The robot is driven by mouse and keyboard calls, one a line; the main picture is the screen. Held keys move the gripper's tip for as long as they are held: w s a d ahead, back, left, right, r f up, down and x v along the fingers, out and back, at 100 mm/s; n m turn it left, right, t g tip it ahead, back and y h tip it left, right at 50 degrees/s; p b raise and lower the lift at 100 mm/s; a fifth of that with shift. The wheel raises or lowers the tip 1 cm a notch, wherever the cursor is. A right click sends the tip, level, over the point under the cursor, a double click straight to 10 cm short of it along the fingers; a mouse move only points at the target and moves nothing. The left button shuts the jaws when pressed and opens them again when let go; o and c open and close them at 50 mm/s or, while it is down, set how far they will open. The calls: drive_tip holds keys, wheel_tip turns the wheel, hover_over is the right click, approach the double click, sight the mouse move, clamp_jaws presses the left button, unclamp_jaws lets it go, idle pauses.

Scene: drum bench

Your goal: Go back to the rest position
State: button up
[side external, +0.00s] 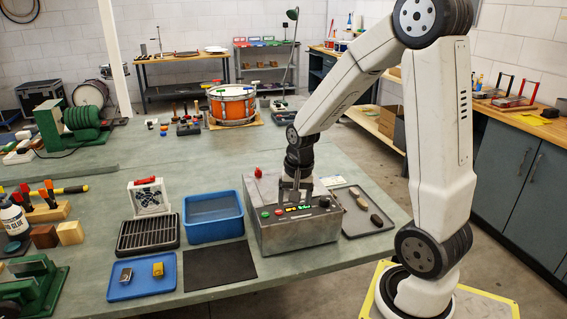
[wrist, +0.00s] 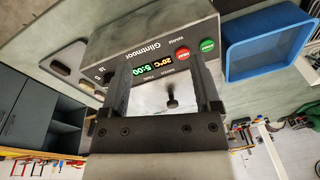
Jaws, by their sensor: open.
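My gripper (side external: 296,197) is over the grey metal machine (side external: 262,230), its fingers pointing down close to the top of the control panel. The wrist view shows the two fingers (wrist: 162,75) spread apart with nothing held between them. Beyond them the display (wrist: 160,64) reads 20°C and 5:00, with a red button (wrist: 182,53) and a green button (wrist: 207,45) beside it. A small dark knob (wrist: 172,101) on the machine's shiny top shows between the fingers, apart from both. Whether the fingertips touch the machine cannot be told.
A blue bin (side external: 213,222), black rack (side external: 148,236) and blue tray (side external: 142,291) with two small blocks stand left of the machine. An orange drum (side external: 232,106) stands farther back. Bare bench lies behind the bin.

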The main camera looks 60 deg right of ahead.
drive_tip(key=s+a+f+n+t, duration=0.1)
drive_tip(key=s+a+f+n, duration=0.1)
drive_tip(key=a+n, duration=1)
drive_tip(key=a, duration=0.2)
drive_tip(key=shift+s+a, duration=0.4)
